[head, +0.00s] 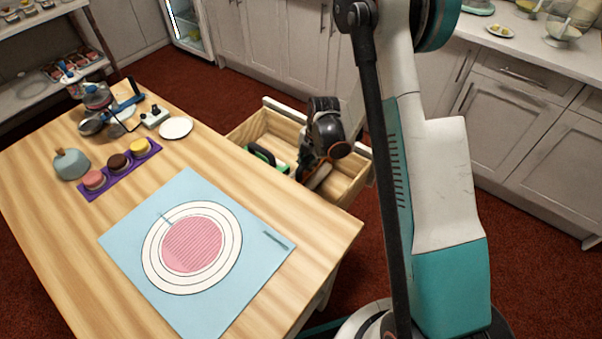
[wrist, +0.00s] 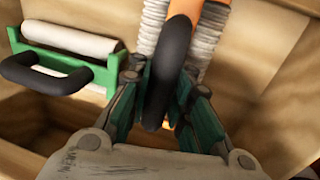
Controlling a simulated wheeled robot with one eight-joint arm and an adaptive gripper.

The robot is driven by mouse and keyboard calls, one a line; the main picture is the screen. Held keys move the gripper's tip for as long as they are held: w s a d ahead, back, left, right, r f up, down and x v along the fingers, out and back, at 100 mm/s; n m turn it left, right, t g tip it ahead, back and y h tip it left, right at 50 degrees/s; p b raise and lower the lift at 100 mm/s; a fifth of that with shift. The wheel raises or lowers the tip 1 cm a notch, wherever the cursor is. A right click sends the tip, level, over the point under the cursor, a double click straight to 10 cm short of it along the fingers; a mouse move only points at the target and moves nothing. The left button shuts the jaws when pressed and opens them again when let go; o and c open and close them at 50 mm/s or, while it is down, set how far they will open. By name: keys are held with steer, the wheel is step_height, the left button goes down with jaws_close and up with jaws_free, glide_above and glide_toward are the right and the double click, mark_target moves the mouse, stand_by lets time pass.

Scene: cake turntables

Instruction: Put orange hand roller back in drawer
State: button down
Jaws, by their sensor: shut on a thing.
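The orange hand roller (wrist: 177,50) has a black handle, an orange frame and pale ribbed roller parts in the wrist view. My gripper (wrist: 162,88) is shut on its black handle, with the green finger pads on both sides. In the head view my gripper (head: 312,162) is low over the open wooden drawer (head: 348,178), partly inside its outline. The roller is mostly hidden behind it there. I cannot tell whether the roller touches the drawer floor.
A green hand roller (wrist: 70,68) with a black handle lies at the drawer's left in the wrist view. The drawer walls are close around my gripper. The wooden table (head: 330,225) carries a blue mat (head: 125,238), a purple tray (head: 123,172) and a white plate (head: 176,128).

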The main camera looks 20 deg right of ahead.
mark_target(301, 171)
steer(key=a, duration=0.1)
steer(key=s+a+b, duration=0.1)
steer(key=s+a, duration=0.1)
steer(key=shift+s+f+b, duration=0.15)
steer(key=shift+f+b, duration=0.1)
steer(key=shift+b, duration=0.15)
steer(key=shift+d+f+b, duration=0.1)
steer(key=shift+f+b, duration=0.2)
steer(key=shift+f, duration=0.15)
steer(key=shift+r, duration=0.15)
steer(key=shift+f, duration=0.6)
steer(key=c, duration=1.5)
jaws_free()
steer(key=shift+f, duration=0.15)
steer(key=shift+o, duration=0.2)
